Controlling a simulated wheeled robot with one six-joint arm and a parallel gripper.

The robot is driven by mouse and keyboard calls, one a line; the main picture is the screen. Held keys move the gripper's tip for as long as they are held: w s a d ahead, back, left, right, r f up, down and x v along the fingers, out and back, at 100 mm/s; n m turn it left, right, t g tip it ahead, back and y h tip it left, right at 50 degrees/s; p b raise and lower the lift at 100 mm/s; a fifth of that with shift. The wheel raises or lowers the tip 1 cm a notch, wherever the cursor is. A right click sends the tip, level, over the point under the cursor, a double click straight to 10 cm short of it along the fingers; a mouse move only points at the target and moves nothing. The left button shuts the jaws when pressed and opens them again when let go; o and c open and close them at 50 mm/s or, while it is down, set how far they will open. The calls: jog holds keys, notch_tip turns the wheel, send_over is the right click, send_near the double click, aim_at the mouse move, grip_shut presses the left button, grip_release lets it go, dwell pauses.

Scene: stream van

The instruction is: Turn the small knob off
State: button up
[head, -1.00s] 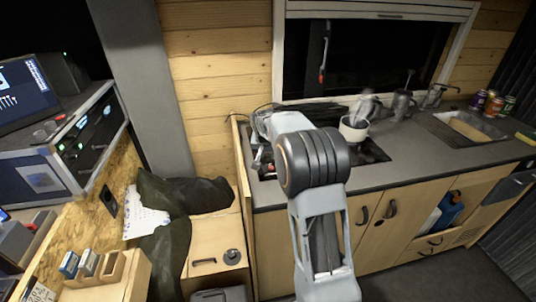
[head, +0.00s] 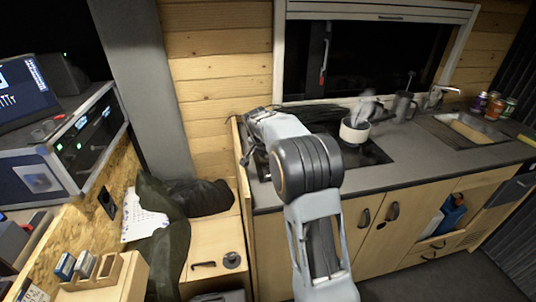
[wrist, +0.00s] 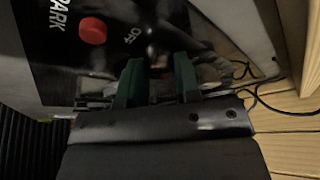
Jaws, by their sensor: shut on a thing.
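My gripper (wrist: 160,78) shows two green fingertips in the wrist view, over a glossy black hob panel (wrist: 58,72). The fingers are shut on the small knob (wrist: 152,50), a dark shape just beyond the tips, mostly hidden by them and blurred into reflections. White "OFF" lettering is printed close to the left fingertip. A red button (wrist: 92,30) beside the word "SPARK" is left of the fingers, apart from them. In the head view my arm reaches to the left end of the hob (head: 372,153) and hides the knob. Which way the knob points cannot be told.
A white pot (head: 354,133) stands on the hob, with a grey mug (head: 404,106) behind it. A wooden panel edge (head: 241,160) rises left of the counter, close to my gripper. The sink (head: 465,128) and several cans are farther right.

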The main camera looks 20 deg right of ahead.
jog(key=o, duration=0.9)
jog(key=shift+o, duration=0.2)
jog(key=v, duration=1.4)
jog(key=shift+d, duration=0.1)
